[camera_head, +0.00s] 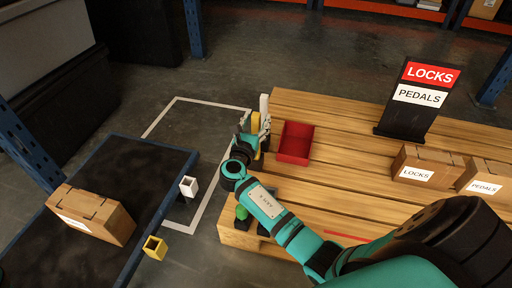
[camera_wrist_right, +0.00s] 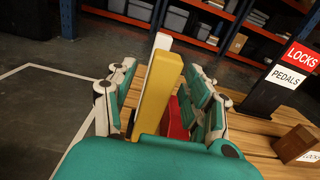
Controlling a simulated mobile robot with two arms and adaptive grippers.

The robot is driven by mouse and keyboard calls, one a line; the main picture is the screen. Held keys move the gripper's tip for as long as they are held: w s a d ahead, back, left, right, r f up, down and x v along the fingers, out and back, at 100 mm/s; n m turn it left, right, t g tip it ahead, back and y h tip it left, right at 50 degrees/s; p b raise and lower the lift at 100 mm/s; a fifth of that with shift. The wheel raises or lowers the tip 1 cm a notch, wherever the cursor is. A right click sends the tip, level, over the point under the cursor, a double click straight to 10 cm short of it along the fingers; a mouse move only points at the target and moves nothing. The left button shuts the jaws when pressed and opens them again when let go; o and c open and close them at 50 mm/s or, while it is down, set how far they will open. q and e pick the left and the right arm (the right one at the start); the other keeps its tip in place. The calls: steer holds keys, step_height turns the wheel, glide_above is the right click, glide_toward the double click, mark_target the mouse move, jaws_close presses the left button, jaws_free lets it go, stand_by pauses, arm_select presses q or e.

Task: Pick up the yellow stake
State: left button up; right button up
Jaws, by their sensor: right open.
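The yellow stake (camera_head: 255,121) stands upright at the far left end of the wooden bench. In the right wrist view the yellow stake (camera_wrist_right: 160,88) rises between the two fingers of my right gripper (camera_wrist_right: 158,100). In the head view my right gripper (camera_head: 254,140) is at the stake, with its fingers open on either side of it. A white stake (camera_head: 263,104) stands just behind the yellow one; it also shows in the wrist view (camera_wrist_right: 163,42). The stakes' lower ends are hidden by the gripper. My left gripper is not in view.
A red bin (camera_head: 295,143) sits close right of the gripper on the wooden bench (camera_head: 340,165). Labelled cartons (camera_head: 428,165) and a LOCKS/PEDALS sign (camera_head: 415,95) stand further right.

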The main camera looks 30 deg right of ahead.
steer(key=shift+w+d, duration=0.1)
steer(key=shift+d, duration=0.05)
jaws_close()
steer(key=shift+r, duration=0.1)
stand_by(0.3)
